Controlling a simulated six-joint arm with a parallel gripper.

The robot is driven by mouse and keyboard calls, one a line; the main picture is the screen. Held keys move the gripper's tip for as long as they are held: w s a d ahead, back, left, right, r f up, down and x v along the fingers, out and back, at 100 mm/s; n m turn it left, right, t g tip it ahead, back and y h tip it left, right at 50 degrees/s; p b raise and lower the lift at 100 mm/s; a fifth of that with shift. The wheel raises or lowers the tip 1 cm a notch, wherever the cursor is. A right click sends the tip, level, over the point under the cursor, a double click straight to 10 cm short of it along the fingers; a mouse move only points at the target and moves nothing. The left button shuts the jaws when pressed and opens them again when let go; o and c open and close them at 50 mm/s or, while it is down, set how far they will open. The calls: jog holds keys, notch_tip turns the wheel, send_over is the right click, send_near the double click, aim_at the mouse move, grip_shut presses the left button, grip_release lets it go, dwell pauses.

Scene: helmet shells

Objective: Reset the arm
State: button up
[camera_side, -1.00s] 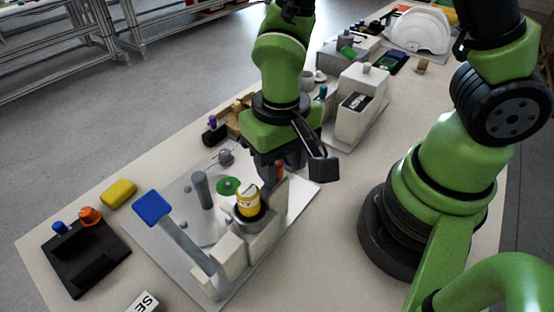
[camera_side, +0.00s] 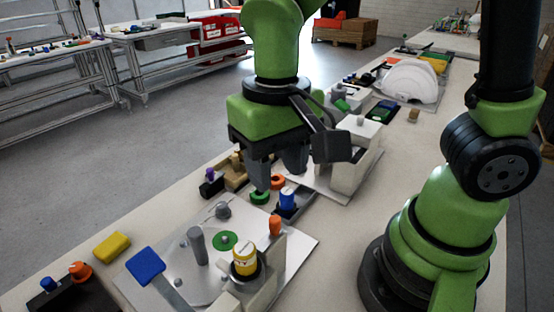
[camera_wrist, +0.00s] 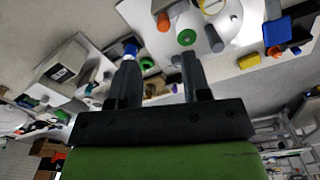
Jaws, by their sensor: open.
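My gripper (camera_side: 277,172) hangs in the air behind the grey fixture plate (camera_side: 300,243) in the side view, fingers pointing down, apart and empty. In the wrist view the two fingers (camera_wrist: 160,60) are spread with nothing held between them. The yellow cylinder (camera_side: 245,262) stands in a dark ring on the fixture, in front of and below the gripper. An orange pin (camera_side: 275,225) stands beside it. A white helmet shell (camera_side: 408,80) lies farther back on the table.
A blue-ended lever (camera_side: 146,266), grey post (camera_side: 197,246) and green disc (camera_side: 224,241) are on the plate. A blue cylinder (camera_side: 287,198), green ring (camera_side: 259,197) and orange ring (camera_side: 278,181) are near the fingers. A white block station (camera_side: 350,165) stands right of the gripper.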

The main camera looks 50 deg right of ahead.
jog(key=shift+r, duration=0.3)
jog(key=s+d+r+t+y, duration=0.2)
jog(key=s+d+r+t, duration=0.4)
jog(key=r, duration=0.3)
jog(key=shift+d+r+t, duration=0.4)
jog(key=shift+d+t, duration=0.2)
jog(key=shift+d, duration=0.05)
